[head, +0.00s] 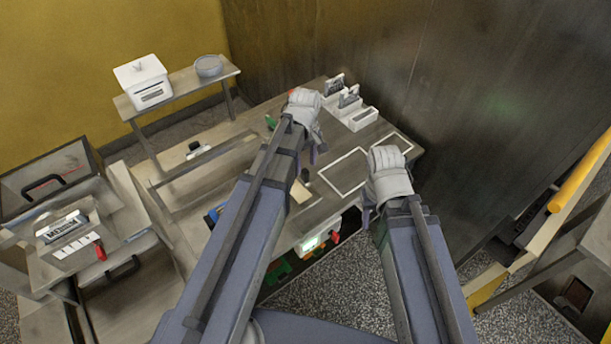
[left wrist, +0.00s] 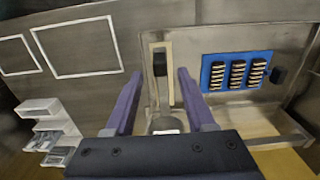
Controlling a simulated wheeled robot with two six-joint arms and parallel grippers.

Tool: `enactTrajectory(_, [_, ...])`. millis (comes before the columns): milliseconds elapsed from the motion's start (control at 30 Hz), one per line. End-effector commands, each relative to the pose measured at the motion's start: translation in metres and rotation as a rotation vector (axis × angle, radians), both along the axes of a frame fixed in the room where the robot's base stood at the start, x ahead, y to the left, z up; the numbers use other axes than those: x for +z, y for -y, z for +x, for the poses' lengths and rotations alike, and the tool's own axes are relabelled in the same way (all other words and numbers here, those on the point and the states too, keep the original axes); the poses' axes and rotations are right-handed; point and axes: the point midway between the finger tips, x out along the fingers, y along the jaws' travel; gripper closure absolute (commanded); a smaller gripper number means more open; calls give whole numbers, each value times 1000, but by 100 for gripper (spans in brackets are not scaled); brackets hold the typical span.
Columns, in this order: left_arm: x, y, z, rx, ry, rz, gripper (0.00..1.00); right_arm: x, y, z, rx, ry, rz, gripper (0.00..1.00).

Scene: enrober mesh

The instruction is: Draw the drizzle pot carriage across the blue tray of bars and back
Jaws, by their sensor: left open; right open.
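The blue tray (left wrist: 205,74) holds three rows of striped bars and lies right of my left gripper in the left wrist view. In the head view only a blue edge (head: 211,216) shows beside my left arm. My left gripper (left wrist: 160,76) is open and empty above the worktop. Between its fingers, and apart from them, is a tan frame with a dark bar (left wrist: 169,66), likely part of the carriage. A rounded grey part (left wrist: 164,123) below it is partly hidden by my gripper. My right gripper (head: 371,212) is open at the worktop's right; its fingers are mostly hidden.
A dark knob (left wrist: 278,75) stands beside the tray. White holders (head: 350,108) stand at the worktop's back. White outlined rectangles mark a clear area on the right. A shelf with a white box (head: 143,83) and grey bowl (head: 209,66) stands at the left.

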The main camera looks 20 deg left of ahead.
Motion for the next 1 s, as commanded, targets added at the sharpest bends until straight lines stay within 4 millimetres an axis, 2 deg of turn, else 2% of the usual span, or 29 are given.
enactTrajectory(33, [-14, 0, 0, 0, 0, 0, 45, -14, 0, 0, 2, 0, 0, 50])
enactTrajectory(300, [-43, 0, 0, 0, 0, 0, 45, -43, 0, 0, 9, 0, -2, 50])
enactTrajectory(667, [-45, 0, 0, 0, 0, 0, 45, -45, 0, 0, 10, 0, -2, 50])
enactTrajectory(1000, [-45, 0, 0, 0, 0, 0, 82, -45, 0, 0, 10, 0, -2, 50])
